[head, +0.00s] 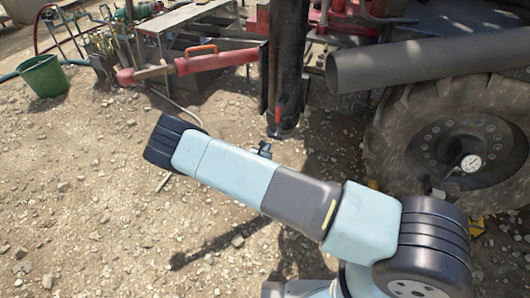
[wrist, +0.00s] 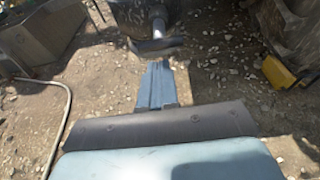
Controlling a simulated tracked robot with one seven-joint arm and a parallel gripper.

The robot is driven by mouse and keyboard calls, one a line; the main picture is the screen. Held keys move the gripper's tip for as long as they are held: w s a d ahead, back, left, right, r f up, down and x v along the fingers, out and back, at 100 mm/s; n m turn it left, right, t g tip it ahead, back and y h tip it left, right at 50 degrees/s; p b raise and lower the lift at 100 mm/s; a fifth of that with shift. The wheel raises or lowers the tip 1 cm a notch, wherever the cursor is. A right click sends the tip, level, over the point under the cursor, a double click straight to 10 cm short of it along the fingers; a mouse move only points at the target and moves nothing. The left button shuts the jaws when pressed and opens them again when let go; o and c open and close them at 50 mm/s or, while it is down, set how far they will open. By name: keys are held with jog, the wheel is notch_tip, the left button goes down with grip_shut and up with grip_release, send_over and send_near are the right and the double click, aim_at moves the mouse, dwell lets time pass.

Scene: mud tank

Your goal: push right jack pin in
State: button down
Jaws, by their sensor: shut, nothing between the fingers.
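A dark jack leg (head: 286,55) hangs upright near the middle of the head view. A small red piece (head: 277,117), perhaps the jack pin, shows at its lower end; how far in it sits I cannot tell. My gripper's blue fingers are together, shut and empty, and point towards that foot. Whether they touch it I cannot tell. The pin is not clear in the wrist view. In the head view my arm hides most of the gripper.
A large muddy wheel (head: 470,135) stands at the right under a grey pipe (head: 430,60). A yellow block (wrist: 278,72) lies on the ground. A red tool (head: 190,66), a bench (head: 185,18) and a green bucket (head: 43,76) are at the left. Stony ground at the left is free.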

aim_at(274, 138)
jog(key=x, duration=0.6)
jog(key=shift+w, duration=0.35)
